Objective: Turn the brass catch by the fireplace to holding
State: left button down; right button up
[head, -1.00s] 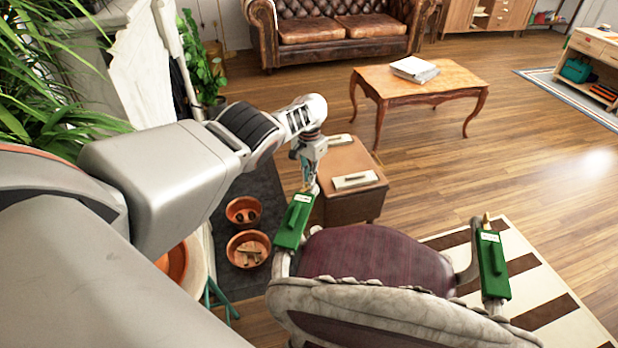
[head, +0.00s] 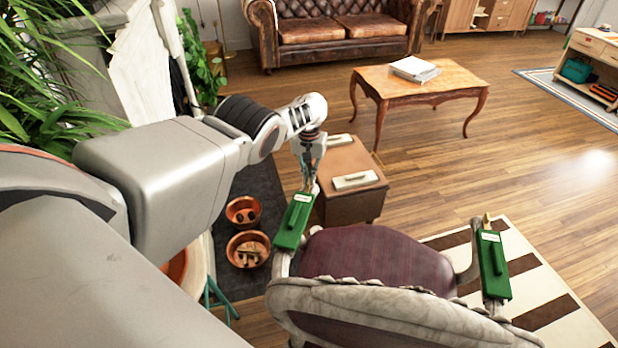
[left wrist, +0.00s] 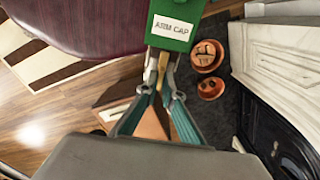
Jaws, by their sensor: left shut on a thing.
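The brass catch (left wrist: 152,72) projects from the end of a green block (head: 294,222) on the chair's left arm, on the fireplace side. The block's label reads "ARM CAP" in the left wrist view (left wrist: 171,33). My left gripper (head: 311,185) is shut on this catch at the front end of the block; its fingers also show in the left wrist view (left wrist: 159,93). The fingers largely hide the catch in the head view, and I cannot read its exact angle. My right gripper is not in view.
The chair (head: 375,258) has a second green block (head: 493,265) with a brass catch on its right arm. A brown leather box (head: 352,199) stands just beyond my left gripper. Terracotta bowls (head: 247,262) sit on the dark mat at left, near the marble fireplace (head: 130,75).

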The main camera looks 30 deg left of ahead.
pick_arm(q)
jog(key=shift+d, duration=0.1)
jog(key=c, duration=2.2)
grip_release()
jog(key=shift+w, duration=0.1)
